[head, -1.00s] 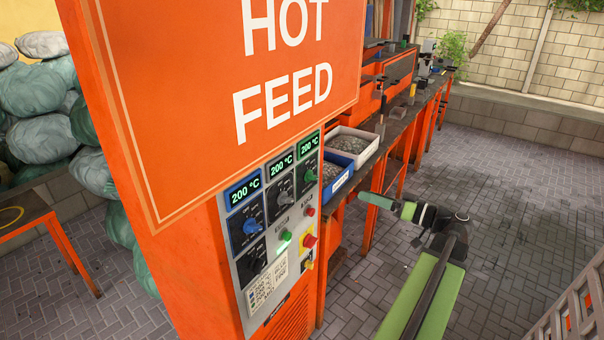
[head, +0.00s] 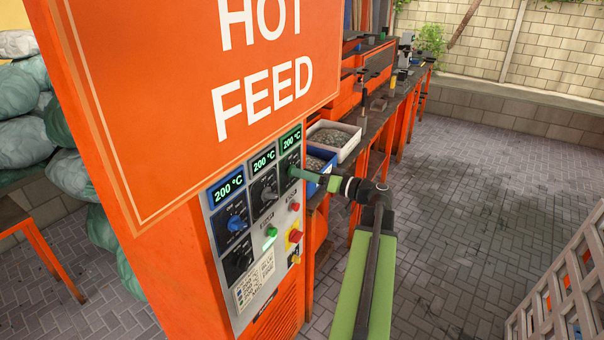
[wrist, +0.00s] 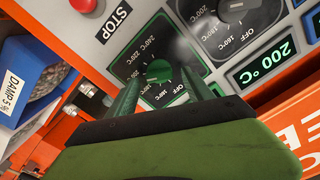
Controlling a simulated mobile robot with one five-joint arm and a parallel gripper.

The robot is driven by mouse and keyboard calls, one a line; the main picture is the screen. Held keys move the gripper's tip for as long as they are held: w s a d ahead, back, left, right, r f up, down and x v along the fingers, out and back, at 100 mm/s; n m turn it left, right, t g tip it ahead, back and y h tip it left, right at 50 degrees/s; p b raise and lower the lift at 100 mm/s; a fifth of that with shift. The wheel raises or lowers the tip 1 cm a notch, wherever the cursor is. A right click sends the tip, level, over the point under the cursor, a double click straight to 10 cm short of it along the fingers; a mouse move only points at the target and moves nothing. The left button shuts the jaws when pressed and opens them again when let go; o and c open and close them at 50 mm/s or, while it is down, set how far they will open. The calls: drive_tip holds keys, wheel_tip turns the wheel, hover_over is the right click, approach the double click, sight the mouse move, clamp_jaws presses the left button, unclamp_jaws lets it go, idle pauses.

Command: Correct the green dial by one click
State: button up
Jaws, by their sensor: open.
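The green dial (wrist: 158,71) shows in the wrist view on a black scale marked with temperatures, framed in green. My gripper (wrist: 162,80) is open, with one green finger on each side of the dial. I cannot tell whether the fingers touch it. In the head view my gripper (head: 297,172) reaches the right end of the dial row and hides the green dial. Above it, the green display (head: 291,140) reads 200 °C.
A grey dial (head: 268,194) and a blue dial (head: 237,223) sit to the left on the panel. Below are a lit green button (head: 271,231) and a red-yellow stop knob (head: 295,236). A blue bin (head: 320,160) stands close behind my gripper.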

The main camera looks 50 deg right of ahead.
drive_tip(key=shift+w+a, duration=0.1)
drive_tip(key=shift+w, duration=0.45)
drive_tip(key=shift+c, duration=0.3)
clamp_jaws()
drive_tip(key=shift+m, duration=0.3)
drive_tip(key=shift+f+m, duration=0.1)
drive_tip(key=shift+m, duration=3.4)
